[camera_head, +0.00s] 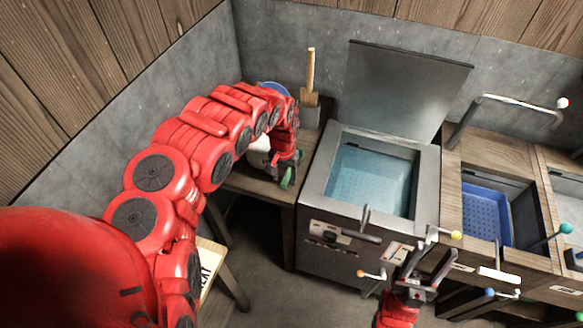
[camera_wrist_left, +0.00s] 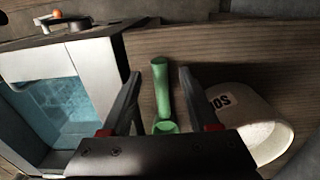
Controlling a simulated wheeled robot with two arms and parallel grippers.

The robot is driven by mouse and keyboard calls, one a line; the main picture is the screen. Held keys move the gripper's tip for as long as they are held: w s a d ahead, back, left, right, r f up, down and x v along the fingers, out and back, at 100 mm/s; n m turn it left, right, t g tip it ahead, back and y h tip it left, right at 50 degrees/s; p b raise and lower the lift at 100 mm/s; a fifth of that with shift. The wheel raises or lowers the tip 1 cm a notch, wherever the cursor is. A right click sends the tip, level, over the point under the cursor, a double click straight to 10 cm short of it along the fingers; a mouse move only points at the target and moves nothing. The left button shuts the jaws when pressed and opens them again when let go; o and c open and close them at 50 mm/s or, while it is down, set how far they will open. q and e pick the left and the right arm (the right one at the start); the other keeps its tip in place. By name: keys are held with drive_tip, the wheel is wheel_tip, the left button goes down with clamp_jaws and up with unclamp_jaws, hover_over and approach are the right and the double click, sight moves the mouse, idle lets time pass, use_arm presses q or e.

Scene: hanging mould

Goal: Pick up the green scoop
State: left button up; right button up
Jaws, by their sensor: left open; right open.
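The green scoop (camera_wrist_left: 162,92) lies on the wooden side table (camera_wrist_left: 225,42), its handle between the open fingers of my left gripper (camera_wrist_left: 160,80) in the left wrist view. The fingers stand apart on either side of the handle; I cannot tell how far above it they are. In the head view a bit of the scoop (camera_head: 286,178) shows below my left gripper (camera_head: 288,168), and my arm hides most of the table. My right gripper (camera_head: 422,262) is open and empty in front of the metal vat.
A white container (camera_wrist_left: 250,120) with dark lettering stands right of the scoop in the wrist view. The metal vat (camera_head: 318,190) with blue water and a raised lid (camera_head: 400,88) stands beside the table. A wooden-handled tool (camera_head: 310,72) stands at the back. A blue basket (camera_head: 487,212) sits at right.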

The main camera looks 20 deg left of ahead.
sight(284, 181)
use_arm(q)
drive_tip(key=shift+f+p, duration=0.35)
drive_tip(key=shift+f, duration=1.45)
clamp_jaws()
